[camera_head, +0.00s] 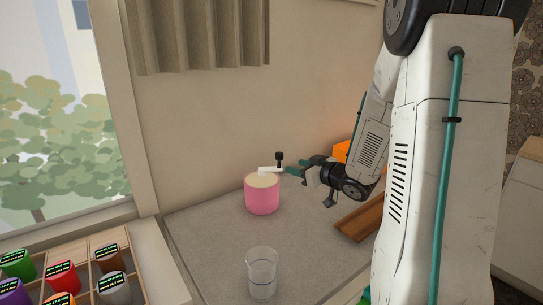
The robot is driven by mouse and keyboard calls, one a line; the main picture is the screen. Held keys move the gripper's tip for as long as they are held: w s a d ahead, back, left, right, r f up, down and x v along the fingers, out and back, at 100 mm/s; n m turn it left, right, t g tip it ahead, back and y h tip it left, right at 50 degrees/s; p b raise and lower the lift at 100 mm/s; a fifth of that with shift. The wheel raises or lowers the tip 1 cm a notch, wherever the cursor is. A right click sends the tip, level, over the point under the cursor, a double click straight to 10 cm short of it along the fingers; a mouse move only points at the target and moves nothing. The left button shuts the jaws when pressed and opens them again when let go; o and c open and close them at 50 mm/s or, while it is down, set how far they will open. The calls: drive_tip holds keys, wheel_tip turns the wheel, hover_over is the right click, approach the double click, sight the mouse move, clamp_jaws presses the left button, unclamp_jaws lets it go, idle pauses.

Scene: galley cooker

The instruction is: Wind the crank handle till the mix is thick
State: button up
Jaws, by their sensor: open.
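A pink tub (262,196) with a pale top stands on the grey counter near the back wall. A white crank arm (270,170) lies across its top and points right. A dark upright knob (279,158) stands at the arm's outer end. My gripper (309,188) is open, just right of the tub and the knob. One finger points towards the crank, the other hangs lower. It looks apart from the knob, but I cannot judge the depth. The mix inside the tub cannot be made out.
A clear glass beaker (262,273) stands at the counter's front. A divided wooden rack (90,267) holds several coloured jars at the lower left. The counter left of the tub is clear.

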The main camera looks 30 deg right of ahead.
drive_tip(key=w+a+r+y, duration=0.1)
drive_tip(key=w, duration=0.1)
drive_tip(key=w+a+r+t+y, duration=0.1)
drive_tip(key=w+a, duration=0.1)
drive_tip(key=w+a+n+y, duration=0.1)
drive_tip(key=w, duration=0.2)
drive_tip(key=shift+a+r+t, duration=0.35)
drive_tip(key=shift+r+t, duration=0.05)
drive_tip(key=shift+s, duration=0.1)
clamp_jaws()
